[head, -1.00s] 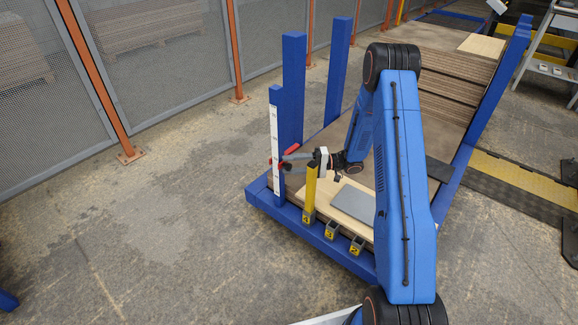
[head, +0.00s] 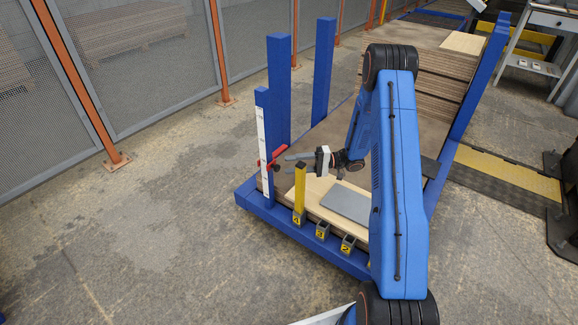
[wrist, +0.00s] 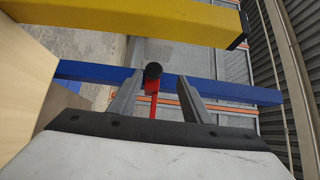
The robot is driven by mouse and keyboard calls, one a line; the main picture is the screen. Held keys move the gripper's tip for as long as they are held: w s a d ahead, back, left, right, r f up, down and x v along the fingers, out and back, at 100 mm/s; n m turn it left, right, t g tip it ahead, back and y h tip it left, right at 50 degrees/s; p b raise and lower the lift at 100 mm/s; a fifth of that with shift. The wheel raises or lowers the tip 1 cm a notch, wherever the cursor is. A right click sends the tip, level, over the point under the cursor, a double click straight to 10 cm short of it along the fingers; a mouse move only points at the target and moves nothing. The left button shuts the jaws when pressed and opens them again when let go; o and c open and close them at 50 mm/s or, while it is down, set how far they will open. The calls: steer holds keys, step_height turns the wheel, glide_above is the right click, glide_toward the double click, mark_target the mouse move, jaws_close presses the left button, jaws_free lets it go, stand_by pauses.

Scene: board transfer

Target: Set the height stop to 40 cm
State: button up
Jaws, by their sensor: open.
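The height stop (head: 268,165) is a red piece on the blue post with a white scale strip (head: 262,140), at the rack's near left corner. It sits in the lower part of the strip; the scale marks are too small to read. In the wrist view a red lever (wrist: 152,100) with a black round knob (wrist: 152,70) shows between my two fingers. My gripper (head: 289,163) is open, its grey fingers pointing left at the stop. In the wrist view my gripper (wrist: 160,76) has space beside the knob; I cannot tell whether either finger touches it.
A yellow post (head: 300,185) stands close below my gripper and crosses the top of the wrist view (wrist: 120,22). Numbered sockets (head: 322,231) line the rack's front edge. A grey plate (head: 346,203) lies on a pale board. Taller blue posts (head: 279,90) stand behind. Left floor is clear.

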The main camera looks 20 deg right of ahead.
steer(key=s+d, duration=0.2)
steer(key=d, duration=1.1)
steer(key=shift+d, duration=0.25)
stand_by(1.0)
stand_by(0.5)
